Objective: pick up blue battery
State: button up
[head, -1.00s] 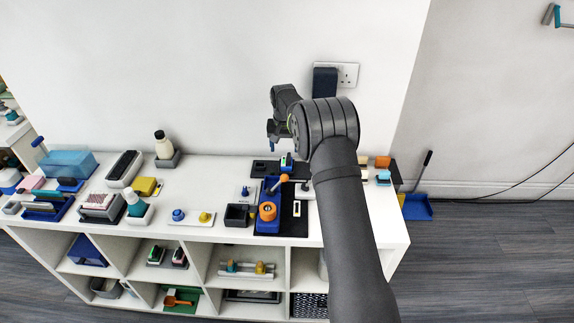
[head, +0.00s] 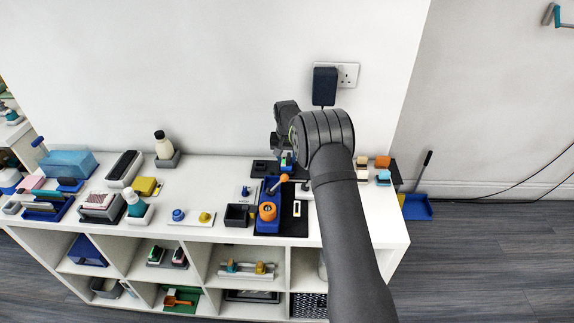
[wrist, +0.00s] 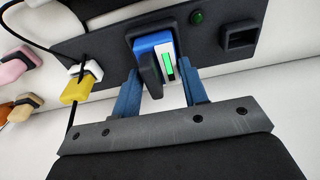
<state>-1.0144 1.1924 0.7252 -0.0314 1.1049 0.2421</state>
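The blue battery (wrist: 153,42) has a white face, a green strip and a dark handle. It sits in a dark dock plate (wrist: 105,45) in the wrist view. In the head view the battery (head: 287,160) shows only in part below my gripper (head: 283,150). In the wrist view my gripper (wrist: 158,82) has its two blue fingers spread, one on each side of the battery. Small gaps show between the fingers and the handle. I cannot tell whether a fingertip touches the battery's sides.
The dock has a green light (wrist: 197,17) and an empty square socket (wrist: 239,38). A yellow-and-white block (wrist: 80,84) lies beside it. A black wall plug (head: 325,86) and cable are behind my arm.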

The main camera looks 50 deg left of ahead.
aim_at(289, 155)
jog(key=c, duration=0.3)
jog(key=shift+c, duration=0.2)
jog(key=shift+r, duration=0.1)
jog(key=shift+r, duration=0.5)
jog(key=r, duration=0.3)
jog(key=shift+w+d+r, duration=0.25)
jog(key=shift+d+r, duration=0.05)
jog(key=shift+d, duration=0.05)
jog(key=w+d+r, duration=0.4)
jog(key=d+r, duration=0.2)
jog(key=d, duration=0.3)
jog(key=s+a, duration=0.2)
jog(key=s, duration=0.6)
jog(key=s+a, duration=0.2)
jog(key=s, duration=0.5)
jog(key=shift+s+a, duration=0.4)
jog(key=shift+r, duration=0.1)
